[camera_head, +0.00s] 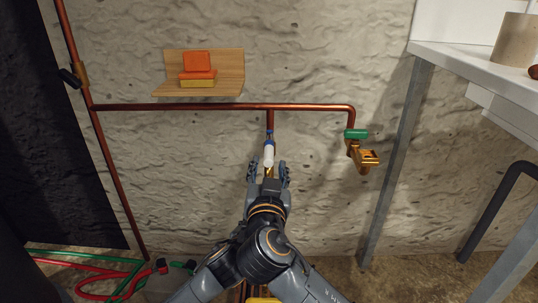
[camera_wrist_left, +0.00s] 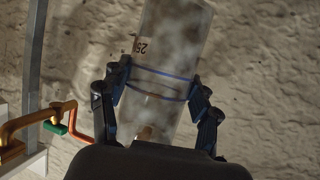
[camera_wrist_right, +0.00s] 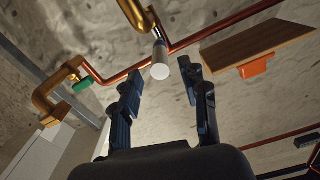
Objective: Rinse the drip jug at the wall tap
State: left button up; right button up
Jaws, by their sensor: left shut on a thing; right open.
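The drip jug (camera_wrist_left: 172,45) is a clear, cloudy cylinder with blue bands and the number 25, seen in the left wrist view. My left gripper (camera_wrist_left: 160,85) is shut on its sides. The jug is not seen in the head view. A brass wall tap with a green handle (camera_head: 356,134) and brass spout (camera_head: 366,158) is at the pipe's right end. A second brass outlet (camera_wrist_right: 140,14) has a white cylinder (camera_wrist_right: 160,63) at its end; blue shows above it in the head view. My right gripper (camera_head: 268,166) is open below this white cylinder, its fingers on either side; contact is unclear.
A copper pipe (camera_head: 200,107) runs across the rough wall. A wooden shelf (camera_head: 170,88) holds an orange-and-yellow thing (camera_head: 198,67). A white table (camera_head: 455,54) with a beige pot (camera_head: 513,40) stands right. Red and green hoses (camera_head: 95,285) lie on the floor at lower left.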

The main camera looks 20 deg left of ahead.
aim_at(269, 155)
jog(key=x, duration=0.5)
jog(key=shift+w+a, duration=0.15)
jog(key=shift+w, duration=0.2)
grip_shut()
